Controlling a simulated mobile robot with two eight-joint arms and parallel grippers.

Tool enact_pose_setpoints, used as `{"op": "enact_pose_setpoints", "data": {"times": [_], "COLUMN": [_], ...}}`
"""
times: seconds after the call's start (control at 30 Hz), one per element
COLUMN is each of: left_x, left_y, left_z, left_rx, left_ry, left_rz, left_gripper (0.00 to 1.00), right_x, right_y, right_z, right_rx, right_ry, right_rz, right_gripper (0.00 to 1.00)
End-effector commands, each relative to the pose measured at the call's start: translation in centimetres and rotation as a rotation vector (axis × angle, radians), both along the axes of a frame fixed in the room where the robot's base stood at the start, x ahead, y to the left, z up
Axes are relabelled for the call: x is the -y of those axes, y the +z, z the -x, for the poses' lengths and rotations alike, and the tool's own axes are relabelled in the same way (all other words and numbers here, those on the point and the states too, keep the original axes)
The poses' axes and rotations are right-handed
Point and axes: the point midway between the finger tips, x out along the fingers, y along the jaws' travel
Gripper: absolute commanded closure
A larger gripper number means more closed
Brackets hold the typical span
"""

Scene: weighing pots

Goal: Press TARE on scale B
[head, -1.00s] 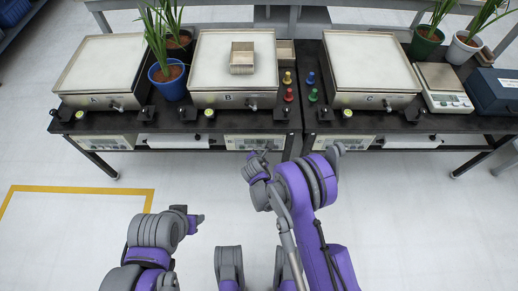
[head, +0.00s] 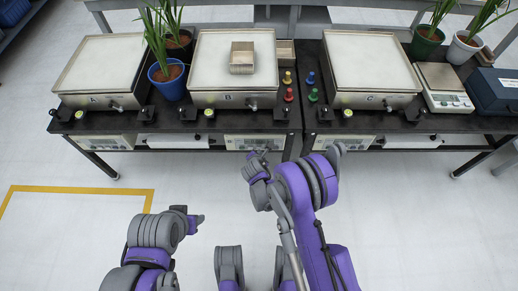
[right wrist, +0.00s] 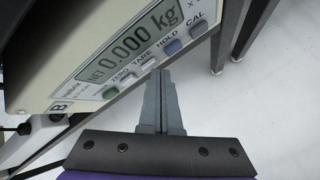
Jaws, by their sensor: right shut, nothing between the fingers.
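Scale B (head: 225,82) stands in the middle of the bench with an open square box (head: 241,67) on its plate. Its front panel (head: 255,142) is below the bench edge. In the right wrist view the panel (right wrist: 72,80) is marked B and its display (right wrist: 130,45) reads NET 0.000 kg. The white TARE button (right wrist: 150,63) sits between the ZERO and HOLD buttons. My right gripper (right wrist: 161,73) is shut and empty, its tips close to the TARE button; contact cannot be told. My left gripper (head: 197,221) hangs low over the floor, its jaws unclear.
Scale A (head: 100,68) and scale C (head: 370,68) flank it. Potted plants (head: 167,80), coloured weights (head: 288,86) and a small balance (head: 443,88) are on the bench. The floor in front (head: 400,220) is clear.

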Motion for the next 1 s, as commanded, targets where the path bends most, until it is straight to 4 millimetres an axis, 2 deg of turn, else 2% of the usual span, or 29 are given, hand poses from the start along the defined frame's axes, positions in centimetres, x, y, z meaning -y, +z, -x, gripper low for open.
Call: {"op": "enact_pose_setpoints", "data": {"times": [0.2, 0.57, 1.0], "left_x": [0.0, 0.0, 0.0], "left_y": [-0.1, -0.2, -0.5], "left_z": [0.0, 0.0, -0.1], "left_rx": [0.0, 0.0, 0.001], "left_ry": [0.0, 0.0, 0.0], "left_rz": [0.0, 0.0, 0.0], "left_gripper": [0.5, 0.5, 0.5], "right_x": [0.0, 0.0, -0.1], "right_y": [0.0, 0.0, 0.0], "right_z": [1.1, 1.4, 5.5], "right_rx": [0.0, 0.0, 0.0], "right_ry": [0.0, 0.0, 0.001], "right_rz": [0.0, 0.0, -0.001], "right_gripper": [1.0, 1.0, 1.0]}}
